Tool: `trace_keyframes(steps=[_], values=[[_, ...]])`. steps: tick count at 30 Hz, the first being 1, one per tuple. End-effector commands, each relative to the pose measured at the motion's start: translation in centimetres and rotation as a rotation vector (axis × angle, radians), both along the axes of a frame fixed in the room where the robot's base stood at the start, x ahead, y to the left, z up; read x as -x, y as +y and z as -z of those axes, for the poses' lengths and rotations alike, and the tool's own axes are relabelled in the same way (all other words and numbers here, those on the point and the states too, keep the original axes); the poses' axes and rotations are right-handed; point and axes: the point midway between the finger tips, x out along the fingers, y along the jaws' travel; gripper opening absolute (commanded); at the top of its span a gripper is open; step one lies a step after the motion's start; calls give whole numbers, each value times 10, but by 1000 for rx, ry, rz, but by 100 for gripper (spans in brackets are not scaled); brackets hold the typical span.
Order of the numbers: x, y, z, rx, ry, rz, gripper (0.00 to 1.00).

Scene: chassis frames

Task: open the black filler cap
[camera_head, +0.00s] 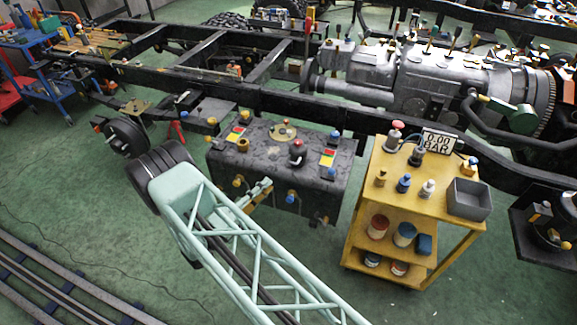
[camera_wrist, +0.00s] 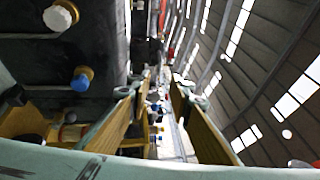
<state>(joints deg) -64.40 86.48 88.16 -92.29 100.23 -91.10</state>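A dark grey tank (camera_head: 265,165) hangs beside the long black chassis rail. I cannot tell for sure which is the black filler cap. My gripper (camera_head: 258,192) is in front of the tank's near face, below its top edge. In the wrist view my gripper (camera_wrist: 158,92) is open, with nothing held between its yellow-padded fingers. The tank's dark face (camera_wrist: 90,45) fills the left of that view.
A yellow cart (camera_head: 400,210) with bottles, cans, a grey bin (camera_head: 468,198) and a gauge display (camera_head: 440,141) stands right of the tank. A blue-tipped fitting (camera_head: 291,197) sticks out of the tank's front.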

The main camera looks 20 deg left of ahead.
Motion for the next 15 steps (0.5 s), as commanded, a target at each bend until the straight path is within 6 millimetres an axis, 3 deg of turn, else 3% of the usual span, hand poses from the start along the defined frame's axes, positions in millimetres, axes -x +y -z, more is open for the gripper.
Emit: trace_keyframes(steps=[15], values=[[-46, -22, -9, 0, 0, 2, 19]])
